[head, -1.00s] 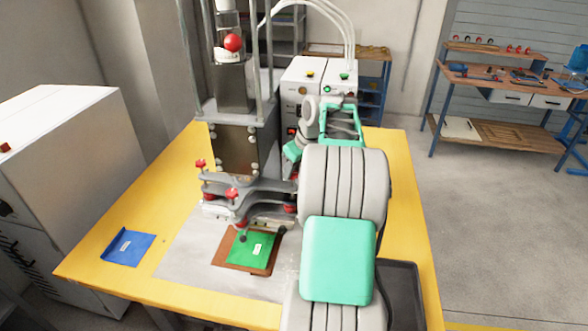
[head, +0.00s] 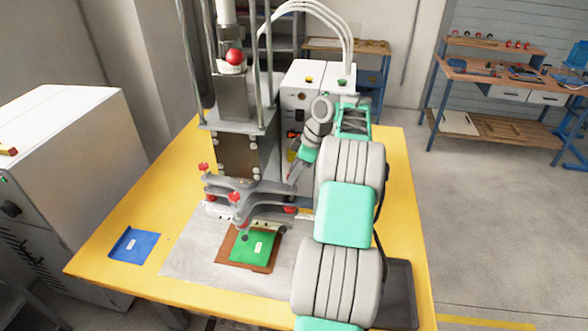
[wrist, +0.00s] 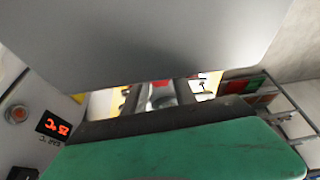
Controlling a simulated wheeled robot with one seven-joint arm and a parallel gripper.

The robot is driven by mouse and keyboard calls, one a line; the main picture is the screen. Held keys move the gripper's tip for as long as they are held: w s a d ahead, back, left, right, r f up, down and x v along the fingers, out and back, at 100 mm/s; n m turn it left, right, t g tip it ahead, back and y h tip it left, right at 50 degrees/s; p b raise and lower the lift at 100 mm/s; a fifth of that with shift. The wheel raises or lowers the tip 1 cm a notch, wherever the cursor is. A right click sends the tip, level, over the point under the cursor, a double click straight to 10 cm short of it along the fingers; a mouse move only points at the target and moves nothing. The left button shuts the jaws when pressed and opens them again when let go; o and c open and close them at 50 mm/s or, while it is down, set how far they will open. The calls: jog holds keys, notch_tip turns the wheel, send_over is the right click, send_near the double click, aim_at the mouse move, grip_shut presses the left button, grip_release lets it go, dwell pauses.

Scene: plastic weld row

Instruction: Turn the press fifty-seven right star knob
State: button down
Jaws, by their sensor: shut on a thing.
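The press (head: 236,150) stands on the yellow table, with dark grey clamp arms (head: 250,192) low on its front. Red star knobs show at the left (head: 203,167) and the front middle (head: 234,196). My gripper (head: 292,180) reaches down from the right to the right end of the clamp arms. It is shut at the place of the right star knob, which is hidden by the jaws in the head view.
A green piece (head: 253,246) lies on a brown board below the clamps, and a blue piece (head: 134,245) lies at the left of the yellow table (head: 105,262). A white control box (head: 308,90) stands close behind my gripper. A white cabinet (head: 75,145) stands at the left.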

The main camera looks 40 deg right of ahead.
jog(key=shift+n, duration=0.6)
jog(key=c, duration=1)
grip_release()
jog(key=shift+r, duration=1.55)
jog(key=s+a+r, duration=0.2)
jog(key=s+r, duration=0.1)
jog(key=s+a+r+b, duration=0.1)
jog(key=s+a+r, duration=0.2)
jog(key=s, duration=0.1)
jog(key=s+a+r, duration=0.3)
jog(key=s+r, duration=0.1)
jog(key=shift+s, duration=0.2)
